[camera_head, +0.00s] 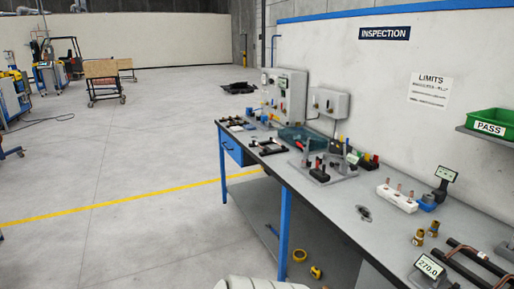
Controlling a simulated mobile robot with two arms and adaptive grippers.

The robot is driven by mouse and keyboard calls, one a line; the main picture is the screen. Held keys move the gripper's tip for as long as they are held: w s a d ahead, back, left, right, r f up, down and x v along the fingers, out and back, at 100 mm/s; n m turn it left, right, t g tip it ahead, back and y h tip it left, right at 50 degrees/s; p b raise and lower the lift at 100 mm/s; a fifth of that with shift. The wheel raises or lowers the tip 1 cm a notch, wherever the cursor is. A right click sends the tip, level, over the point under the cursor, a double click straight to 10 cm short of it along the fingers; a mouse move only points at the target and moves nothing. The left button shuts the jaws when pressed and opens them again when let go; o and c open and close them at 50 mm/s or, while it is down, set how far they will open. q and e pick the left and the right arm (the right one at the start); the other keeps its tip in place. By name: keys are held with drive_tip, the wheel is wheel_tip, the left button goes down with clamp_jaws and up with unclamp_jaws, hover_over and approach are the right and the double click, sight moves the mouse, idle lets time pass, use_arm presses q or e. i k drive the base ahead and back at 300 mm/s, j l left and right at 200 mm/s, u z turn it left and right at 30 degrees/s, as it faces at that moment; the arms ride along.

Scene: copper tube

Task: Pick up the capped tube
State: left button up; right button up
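No tube with a clearly visible cap can be made out. Several short copper-coloured pieces stand upright in a white block (397,199) on the right part of the grey workbench (335,205). Neither of my grippers shows in the head view.
A display reading 270.0 (429,267) stands near the front edge. A stand with clamps (322,168) and a teal tray (303,137) are farther back. A green PASS bin (490,123) sits on a wall shelf. Yellow items lie below the bench.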

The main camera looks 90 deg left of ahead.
sight(264, 150)
drive_tip(key=j+u, duration=0.2)
drive_tip(key=u, duration=0.3)
drive_tip(key=j+u, duration=0.15)
drive_tip(key=u, duration=0.3)
drive_tip(key=i+j+u, duration=0.1)
drive_tip(key=u, duration=0.4)
drive_tip(key=i+j+u, duration=0.1)
drive_tip(key=u, duration=0.4)
drive_tip(key=i+j+u, duration=0.25)
drive_tip(key=i, duration=0.2)
drive_tip(key=i+j+u, duration=0.25)
drive_tip(key=i, duration=0.2)
drive_tip(key=i+j+u, duration=0.1)
drive_tip(key=i+u, duration=0.15)
drive_tip(key=i, duration=0.3)
drive_tip(key=z, duration=0.35)
drive_tip(key=i+j+z, duration=0.2)
drive_tip(key=z, duration=0.15)
drive_tip(key=i+j+z, duration=0.1)
drive_tip(key=j+z, duration=0.25)
drive_tip(key=i+j+z, duration=0.1)
drive_tip(key=j+z, duration=0.65)
drive_tip(key=j, duration=0.15)
